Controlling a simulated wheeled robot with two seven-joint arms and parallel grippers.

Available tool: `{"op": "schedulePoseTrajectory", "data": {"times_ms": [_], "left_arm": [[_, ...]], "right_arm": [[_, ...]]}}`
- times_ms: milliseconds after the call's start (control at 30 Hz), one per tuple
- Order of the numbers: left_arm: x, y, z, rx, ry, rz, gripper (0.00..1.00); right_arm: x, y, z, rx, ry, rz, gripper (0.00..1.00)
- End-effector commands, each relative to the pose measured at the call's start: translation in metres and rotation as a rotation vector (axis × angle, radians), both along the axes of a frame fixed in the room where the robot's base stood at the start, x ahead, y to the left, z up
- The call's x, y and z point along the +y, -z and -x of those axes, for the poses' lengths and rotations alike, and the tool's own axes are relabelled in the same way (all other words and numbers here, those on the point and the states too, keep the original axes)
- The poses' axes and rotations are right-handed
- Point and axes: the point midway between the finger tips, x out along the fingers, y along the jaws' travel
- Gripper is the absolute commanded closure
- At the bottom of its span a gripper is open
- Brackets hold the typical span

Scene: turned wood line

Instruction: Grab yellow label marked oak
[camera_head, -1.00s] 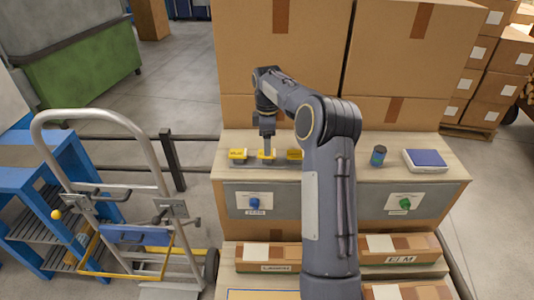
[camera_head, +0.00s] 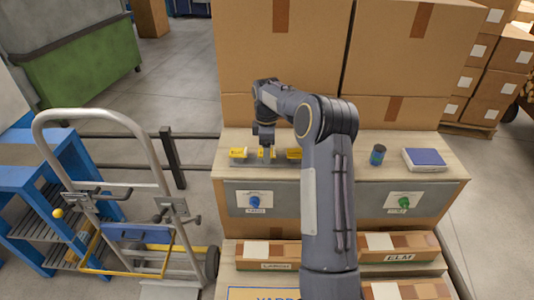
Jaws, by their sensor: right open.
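Three yellow labels stand in a row on a grey strip on the wooden bench top (camera_head: 225,177): a left label (camera_head: 238,153), a middle label (camera_head: 272,153) and a right label (camera_head: 294,153) partly behind my arm. Their writing is too small to read. My right gripper (camera_head: 266,156) points down at the middle label, with its fingers open and covering part of it. I cannot tell whether the fingers touch it. My left gripper is not in view.
A dark jar with a blue-green band (camera_head: 377,155) and a blue-topped scale (camera_head: 425,160) stand on the right of the bench. Large cardboard boxes (camera_head: 283,50) rise behind it. A hand truck (camera_head: 130,130) stands at left. Marked boxes (camera_head: 268,254) lie in front.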

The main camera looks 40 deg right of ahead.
Motion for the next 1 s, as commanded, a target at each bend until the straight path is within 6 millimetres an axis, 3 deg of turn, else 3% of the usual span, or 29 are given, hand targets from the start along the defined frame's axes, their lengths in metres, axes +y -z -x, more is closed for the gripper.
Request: {"op": "schedulePoseTrajectory", "data": {"times_ms": [267, 633, 1000], "left_arm": [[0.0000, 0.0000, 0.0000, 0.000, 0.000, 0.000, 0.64], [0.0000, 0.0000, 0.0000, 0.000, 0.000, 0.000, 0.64], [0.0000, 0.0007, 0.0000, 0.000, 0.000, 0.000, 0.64]], "right_arm": [[-0.0001, 0.0006, 0.0002, 0.000, 0.000, 0.000, 0.34], [0.0000, 0.0004, 0.0001, 0.000, 0.000, 0.000, 0.81], [-0.0002, -0.0059, -0.0001, -0.001, 0.000, 0.001, 0.81]]}}
